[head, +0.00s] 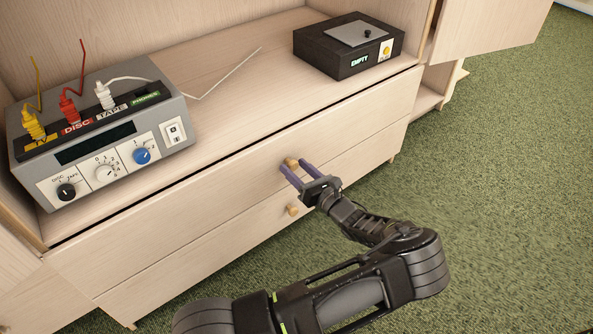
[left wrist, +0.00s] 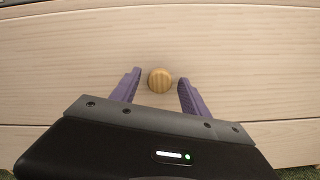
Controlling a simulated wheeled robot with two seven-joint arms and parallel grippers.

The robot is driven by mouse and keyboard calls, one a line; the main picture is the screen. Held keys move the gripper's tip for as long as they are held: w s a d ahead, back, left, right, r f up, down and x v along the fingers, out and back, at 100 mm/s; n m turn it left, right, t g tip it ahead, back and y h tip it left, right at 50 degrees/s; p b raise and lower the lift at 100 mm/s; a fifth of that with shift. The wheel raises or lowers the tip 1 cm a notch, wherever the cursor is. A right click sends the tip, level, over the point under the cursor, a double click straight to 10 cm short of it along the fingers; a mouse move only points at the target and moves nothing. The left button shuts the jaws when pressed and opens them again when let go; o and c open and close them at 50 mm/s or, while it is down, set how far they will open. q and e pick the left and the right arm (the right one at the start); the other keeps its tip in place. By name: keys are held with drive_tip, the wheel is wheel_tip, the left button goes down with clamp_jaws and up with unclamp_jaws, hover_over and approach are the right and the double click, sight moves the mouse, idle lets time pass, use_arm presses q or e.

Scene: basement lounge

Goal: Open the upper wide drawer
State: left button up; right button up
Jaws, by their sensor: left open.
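The upper wide drawer (head: 220,205) is a pale wood front below the cabinet's shelf, and it looks shut. Its round wooden knob (head: 291,163) sits near the middle of the front. My left gripper (head: 289,172) is open at this knob, with purple fingers pointing at the drawer front. In the left wrist view, the knob (left wrist: 159,80) lies between the two spread fingers (left wrist: 160,92), with a gap on each side. The upper drawer front (left wrist: 60,70) fills most of that view. My right gripper is not in view.
A lower drawer (head: 215,250) with its own knob (head: 292,210) is just below. A grey switch box (head: 125,150) with coloured plugs and a black box (head: 349,45) reading EMPTY stand on the shelf. Green carpet (head: 510,200) lies open in front of the cabinet.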

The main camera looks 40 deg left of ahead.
use_arm(q)
clamp_jaws()
idle(0.7)
idle(0.8)
